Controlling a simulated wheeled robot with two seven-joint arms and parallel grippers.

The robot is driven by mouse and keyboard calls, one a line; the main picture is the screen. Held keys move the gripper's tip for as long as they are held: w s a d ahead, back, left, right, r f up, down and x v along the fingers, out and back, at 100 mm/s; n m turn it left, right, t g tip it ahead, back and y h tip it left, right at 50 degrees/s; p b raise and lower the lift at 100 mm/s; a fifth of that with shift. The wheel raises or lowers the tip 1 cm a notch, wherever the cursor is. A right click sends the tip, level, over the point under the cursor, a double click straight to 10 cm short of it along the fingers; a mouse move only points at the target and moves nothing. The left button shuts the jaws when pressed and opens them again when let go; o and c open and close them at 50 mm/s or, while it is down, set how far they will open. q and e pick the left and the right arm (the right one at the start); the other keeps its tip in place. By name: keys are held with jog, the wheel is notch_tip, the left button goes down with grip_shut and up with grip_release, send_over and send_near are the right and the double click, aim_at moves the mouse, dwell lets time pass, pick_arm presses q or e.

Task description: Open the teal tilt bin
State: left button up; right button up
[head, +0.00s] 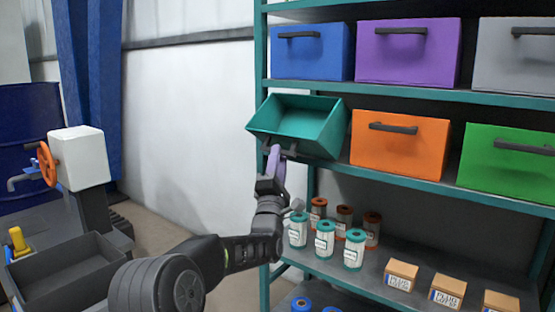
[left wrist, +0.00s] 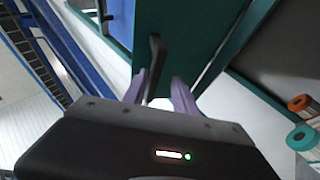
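The teal tilt bin (head: 297,122) is on the middle shelf at its left end. It is tipped forward, with its open top and inside showing. Its dark handle (head: 291,153) is low on the front. My left gripper (head: 274,154) is at the handle, below the bin's front. In the left wrist view the dark handle (left wrist: 155,62) stands between the two purple fingers of the left gripper (left wrist: 160,80). A gap shows between the handle and the right-hand finger, so the fingers are apart. The teal bin front (left wrist: 187,40) is beyond them. My right gripper is not in view.
An orange bin (head: 400,152) and a green bin (head: 508,165) stand to the right on the same shelf. Blue, purple and grey bins line the shelf above. Several jars (head: 325,240) and small boxes (head: 402,274) stand on the shelf below, near my forearm.

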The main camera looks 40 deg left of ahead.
pick_arm(q)
jog(key=shift+r, duration=0.15)
jog(key=shift+s, duration=0.15)
jog(key=v, duration=0.7)
jog(key=shift+d+f, duration=0.2)
jog(key=shift+f, duration=0.15)
jog(key=shift+s, duration=0.1)
